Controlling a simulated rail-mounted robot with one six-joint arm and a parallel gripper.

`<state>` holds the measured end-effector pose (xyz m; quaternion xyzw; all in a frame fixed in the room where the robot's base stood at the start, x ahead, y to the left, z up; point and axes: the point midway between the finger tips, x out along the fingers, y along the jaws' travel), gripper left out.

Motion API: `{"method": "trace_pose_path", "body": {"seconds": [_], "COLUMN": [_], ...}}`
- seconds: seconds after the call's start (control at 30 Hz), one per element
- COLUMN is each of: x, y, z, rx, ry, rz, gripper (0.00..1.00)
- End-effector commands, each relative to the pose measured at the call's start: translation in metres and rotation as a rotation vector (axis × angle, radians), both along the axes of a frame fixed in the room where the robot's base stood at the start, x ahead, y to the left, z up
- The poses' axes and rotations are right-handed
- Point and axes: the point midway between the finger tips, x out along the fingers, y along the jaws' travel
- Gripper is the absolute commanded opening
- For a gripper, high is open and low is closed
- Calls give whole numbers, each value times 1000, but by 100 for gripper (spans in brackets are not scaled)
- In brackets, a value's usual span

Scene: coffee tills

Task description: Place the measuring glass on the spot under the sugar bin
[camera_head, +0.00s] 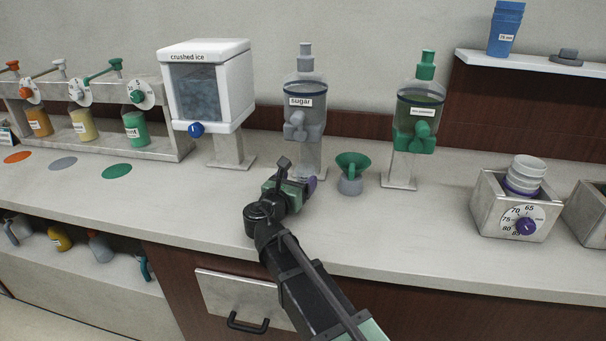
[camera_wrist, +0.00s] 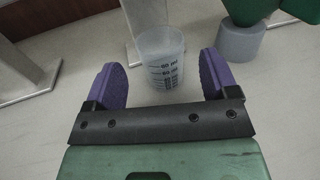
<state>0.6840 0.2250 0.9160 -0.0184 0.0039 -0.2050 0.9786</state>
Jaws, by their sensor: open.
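The measuring glass (camera_wrist: 162,62) is a clear cup with dark volume marks. In the wrist view it stands upright on the counter, just beyond and between the purple fingertips, in front of a pale metal stand. I cannot make it out clearly in the head view, where my arm covers that area. My gripper (camera_wrist: 163,88) is open, with a finger to each side of the glass and gaps visible; in the head view (camera_head: 299,184) it is low in front of the sugar bin. The sugar bin (camera_head: 305,116) is a labelled clear container with a grey tap on a metal stand.
A green funnel in a grey holder (camera_head: 350,185) stands close right of my gripper. A green-tapped dispenser (camera_head: 418,112) stands farther right, the crushed ice box (camera_head: 208,88) left. A heater with a dial (camera_head: 515,215) sits at the right.

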Motion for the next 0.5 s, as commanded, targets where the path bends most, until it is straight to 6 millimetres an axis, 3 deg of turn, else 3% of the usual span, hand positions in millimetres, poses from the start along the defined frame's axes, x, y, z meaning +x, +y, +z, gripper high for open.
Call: {"method": "trace_pose_path", "body": {"seconds": [0.03, 0.2, 0.33, 0.5], "x": [-16, -54, -70, -74], "y": [4, 22, 30, 32], "z": [0, 0, 0, 0], "rx": [0, 0, 0, 0], "ry": [0, 0, 0, 0], "rz": [2, 2, 1, -1], "gripper": [80, 80, 80, 80]}}
